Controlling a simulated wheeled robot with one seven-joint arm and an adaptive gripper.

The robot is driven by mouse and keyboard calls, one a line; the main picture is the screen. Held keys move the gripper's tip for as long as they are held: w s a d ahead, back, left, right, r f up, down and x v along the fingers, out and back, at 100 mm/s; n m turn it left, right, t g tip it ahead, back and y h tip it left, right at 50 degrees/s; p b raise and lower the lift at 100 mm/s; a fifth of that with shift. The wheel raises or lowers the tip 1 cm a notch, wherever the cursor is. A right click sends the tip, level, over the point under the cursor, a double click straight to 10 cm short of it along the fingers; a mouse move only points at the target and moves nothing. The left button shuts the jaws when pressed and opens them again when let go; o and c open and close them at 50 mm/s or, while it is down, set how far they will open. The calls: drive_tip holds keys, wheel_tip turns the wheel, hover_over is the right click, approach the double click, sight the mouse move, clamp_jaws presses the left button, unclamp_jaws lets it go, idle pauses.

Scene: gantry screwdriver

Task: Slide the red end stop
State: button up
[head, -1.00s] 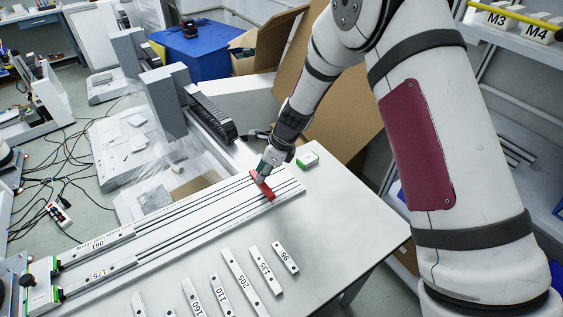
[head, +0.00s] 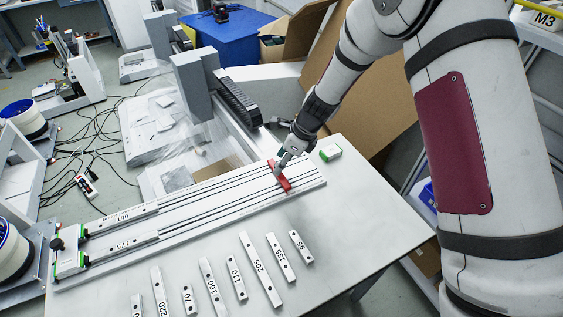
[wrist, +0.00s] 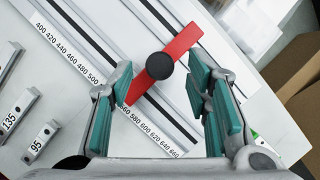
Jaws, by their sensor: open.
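The red end stop (head: 285,184) lies across the grooved rails of the long white rail bed (head: 190,222), near its far right end. In the wrist view the end stop (wrist: 182,48) is a red bar set across the rails, with a round black knob (wrist: 160,66) on it. My gripper (wrist: 160,72) is open, with one teal-padded finger on each side of the knob. The left finger overlaps the near end of the bar. In the head view my gripper (head: 281,168) is down at the end stop and hides part of it. I cannot tell whether it touches.
A printed scale (wrist: 98,80) runs along the rail bed. Numbered blocks (head: 254,268) lie on the table (head: 330,250) in front. Blocks marked 190 and 175 (head: 130,243) sit on the bed's left part. A green-and-white box (head: 330,153) stands beyond its right end.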

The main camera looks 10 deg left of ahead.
drive_tip(key=v, duration=1)
drive_tip(key=shift+r, duration=0.45)
drive_tip(key=shift+d, duration=0.15)
drive_tip(key=s+d+r+n+t+h, duration=0.1)
drive_tip(key=s+d+r+n, duration=0.45)
drive_tip(key=r, duration=0.25)
drive_tip(key=s+d+r+n, duration=0.4)
drive_tip(key=s+d+r, duration=0.15)
drive_tip(key=r, duration=0.35)
drive_tip(key=s+d+r+n+h, duration=0.1)
drive_tip(key=s+d+n, duration=0.2)
drive_tip(key=s, duration=0.4)
drive_tip(key=s+d+r+n+t+h, duration=0.1)
drive_tip(key=s+d+r+n, duration=0.1)
drive_tip(key=s+d+n, duration=0.2)
drive_tip(key=s+d+r+n+t+h+p, duration=0.1)
drive_tip(key=s+d+n, duration=0.2)
drive_tip(key=s, duration=0.6)
drive_tip(key=shift+s+d+r+n, duration=0.35)
drive_tip(key=shift+s+d+r, duration=0.05)
drive_tip(key=shift+d, duration=0.35)
